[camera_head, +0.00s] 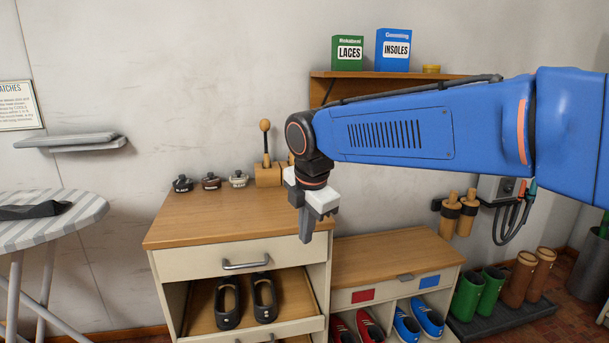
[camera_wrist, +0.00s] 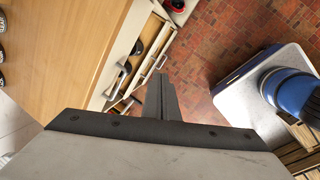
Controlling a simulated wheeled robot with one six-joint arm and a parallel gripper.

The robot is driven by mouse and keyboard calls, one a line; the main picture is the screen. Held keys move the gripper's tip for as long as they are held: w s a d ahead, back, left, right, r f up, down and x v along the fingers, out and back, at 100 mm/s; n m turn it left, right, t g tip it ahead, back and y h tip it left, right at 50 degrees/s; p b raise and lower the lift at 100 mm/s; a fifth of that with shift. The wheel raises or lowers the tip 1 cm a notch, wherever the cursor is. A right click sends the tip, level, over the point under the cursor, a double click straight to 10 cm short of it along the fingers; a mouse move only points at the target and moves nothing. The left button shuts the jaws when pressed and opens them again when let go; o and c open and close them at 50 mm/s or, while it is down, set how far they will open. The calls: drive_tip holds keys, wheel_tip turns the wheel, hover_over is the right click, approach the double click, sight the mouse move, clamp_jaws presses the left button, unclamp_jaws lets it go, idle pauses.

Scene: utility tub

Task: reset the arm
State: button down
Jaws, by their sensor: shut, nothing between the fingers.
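My blue arm reaches in from the right in the head view. My gripper (camera_head: 306,238) hangs fingers down in front of the right part of the wooden cabinet top (camera_head: 215,215). Its fingers are together and hold nothing. In the wrist view the shut fingers (camera_wrist: 160,82) point over the cabinet's front edge, with the brick-pattern floor beyond. They appear apart from the cabinet.
An open drawer (camera_head: 265,328) below holds black shoes (camera_head: 228,302). Several small tins and a wooden-handled tool (camera_head: 265,140) stand at the cabinet's back. A lower shoe bench (camera_head: 390,260) is at right, a wall shelf (camera_head: 320,90) behind my arm, an ironing board (camera_head: 85,208) at left.

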drive_tip(key=s+d+f+m, duration=0.2)
drive_tip(key=s+d+m, duration=0.35)
drive_tip(key=d, duration=0.25)
drive_tip(key=s+d+f+m+t, duration=0.1)
drive_tip(key=s+d+f+m, duration=0.1)
drive_tip(key=s+d+m, duration=0.5)
drive_tip(key=s+d+f+m, duration=0.25)
drive_tip(key=d+m, duration=0.25)
drive_tip(key=d, duration=0.4)
drive_tip(key=s+d+f+m, duration=0.4)
drive_tip(key=s+f+m, duration=0.1)
drive_tip(key=s+m, duration=0.3)
drive_tip(key=shift+s+d+t+h, duration=0.25)
drive_tip(key=shift+d+t+h, duration=0.05)
drive_tip(key=shift+d+h, duration=0.1)
